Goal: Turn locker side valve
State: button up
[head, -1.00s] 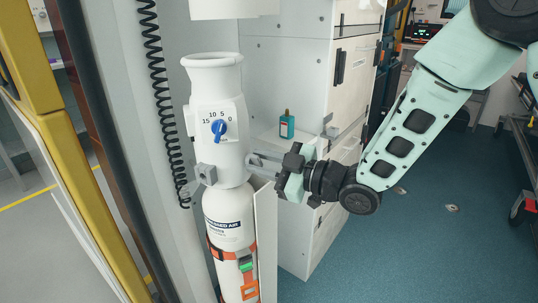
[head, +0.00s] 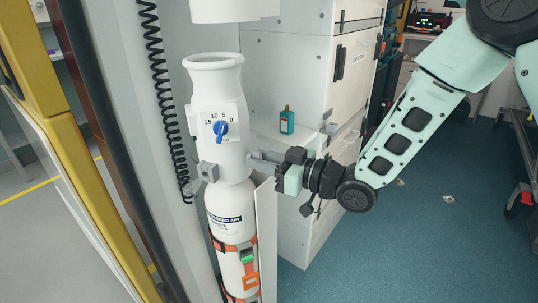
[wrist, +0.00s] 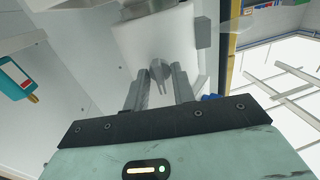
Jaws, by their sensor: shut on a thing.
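A white valve housing (head: 217,100) tops the white compressed-air cylinder (head: 222,205) in the head view. A blue knob (head: 220,129) sits on its front dial, marked 15, 10, 5 and 0. A grey block (head: 208,172) is low on its front. My gripper (head: 254,158) reaches in from the right, fingers against the housing's right side. In the wrist view, my gripper (wrist: 160,74) has its two fingers shut on a small grey tapered valve handle (wrist: 160,73). Its grip is mostly hidden in the head view.
A teal bottle (head: 287,121) stands on a white cabinet ledge behind my gripper and shows at left in the wrist view (wrist: 18,78). A black coiled hose (head: 160,90) hangs left of the cylinder. A white panel (head: 266,235) stands close right of it. Floor at right is open.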

jog(key=shift+w+d+r, duration=0.15)
jog(key=shift+w, duration=0.1)
jog(key=o, duration=0.6)
jog(key=shift+c, duration=0.2)
jog(key=shift+o, duration=0.2)
jog(key=shift+s+d, duration=0.1)
jog(key=v, duration=1.7)
jog(key=shift+d, duration=0.15)
